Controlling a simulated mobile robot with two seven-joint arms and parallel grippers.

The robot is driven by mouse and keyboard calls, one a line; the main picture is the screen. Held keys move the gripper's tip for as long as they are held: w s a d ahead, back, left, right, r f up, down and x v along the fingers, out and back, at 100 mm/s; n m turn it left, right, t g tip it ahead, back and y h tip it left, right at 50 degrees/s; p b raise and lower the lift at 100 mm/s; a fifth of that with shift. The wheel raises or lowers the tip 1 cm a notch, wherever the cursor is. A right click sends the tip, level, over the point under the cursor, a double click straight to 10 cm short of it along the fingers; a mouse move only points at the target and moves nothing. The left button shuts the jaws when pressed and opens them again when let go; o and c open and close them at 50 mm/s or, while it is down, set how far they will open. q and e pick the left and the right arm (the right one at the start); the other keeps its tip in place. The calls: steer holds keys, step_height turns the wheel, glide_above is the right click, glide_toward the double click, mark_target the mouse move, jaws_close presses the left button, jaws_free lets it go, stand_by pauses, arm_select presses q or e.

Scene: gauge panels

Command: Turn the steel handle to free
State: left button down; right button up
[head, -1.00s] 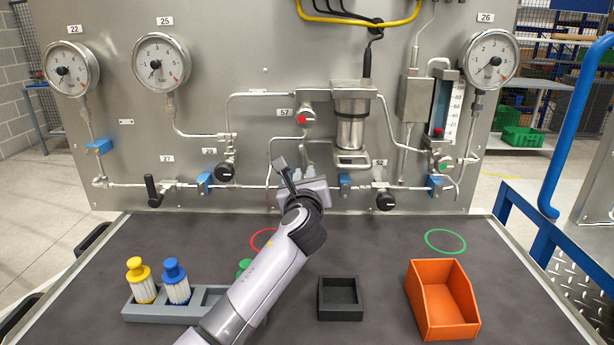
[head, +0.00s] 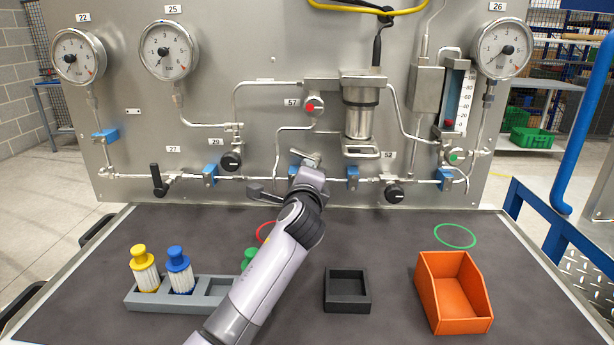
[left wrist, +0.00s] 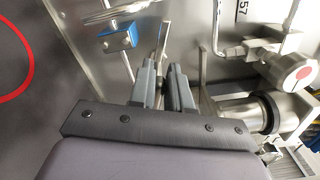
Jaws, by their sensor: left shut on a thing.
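The steel handle (left wrist: 164,38) shows in the left wrist view as a thin bright lever. Its lower part is between the fingers of my left gripper (left wrist: 162,72), which is shut on it. In the head view my left gripper (head: 305,160) is at the pipe line on the panel (head: 270,70), below the red-dotted knob 57 (head: 314,106). My wrist and forearm hide most of the handle and its valve body there. My right gripper is in neither view.
A steel canister (head: 359,115) hangs right of my gripper. Blue clips (head: 209,174), black knob 52 (head: 394,193) and black lever 27 (head: 159,182) line the lower pipe. On the bench are a bottle rack (head: 140,303), black tray (head: 362,303) and orange bin (head: 427,290).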

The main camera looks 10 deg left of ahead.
arm_select(q)
steer(key=n+b, duration=0.1)
steer(key=n, duration=0.1)
steer(key=f+n, duration=0.1)
steer(key=shift+d+f+n+b, duration=0.1)
steer(key=shift+d+n+b, duration=0.05)
steer(key=shift+n+b, duration=0.25)
stand_by(0.5)
steer(key=c, duration=1.2)
jaws_free()
steer(key=shift+o, duration=0.2)
steer(key=v, duration=0.7)
steer(key=shift+s, duration=0.1)
steer(key=shift+s, duration=0.1)
